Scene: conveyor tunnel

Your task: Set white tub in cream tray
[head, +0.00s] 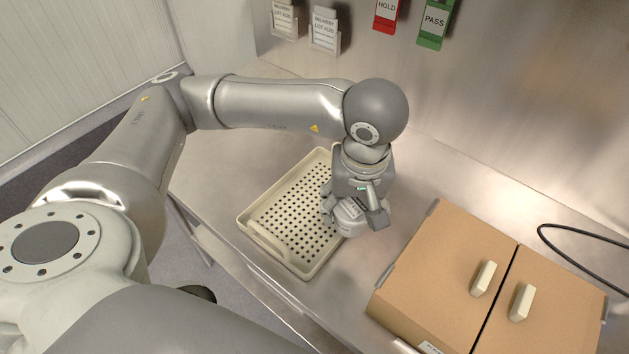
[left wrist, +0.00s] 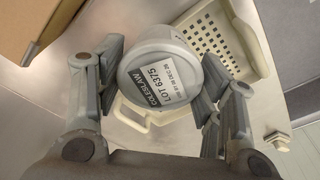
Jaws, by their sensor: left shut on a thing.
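The white tub (head: 352,221) is in my left gripper (head: 354,206), which is shut on its sides. In the left wrist view the tub (left wrist: 160,62) sits between the two fingers (left wrist: 160,85), with a label reading COLESLAW LOT 6375. The cream tray (head: 285,222) lies on the metal table, with a floor of dark holes and raised rims; its floor looks empty. The tub is at the tray's right edge in the head view; whether it touches the rim cannot be told. Part of the tray (left wrist: 224,44) shows behind the tub in the left wrist view. My right gripper is not in view.
A brown two-door box (head: 450,265) with cream handles stands close on the right of the tub. A black cable (head: 570,250) lies at the far right. Label holders (head: 324,28), a red HOLD tag (head: 386,12) and a green PASS tag (head: 435,22) hang on the back wall.

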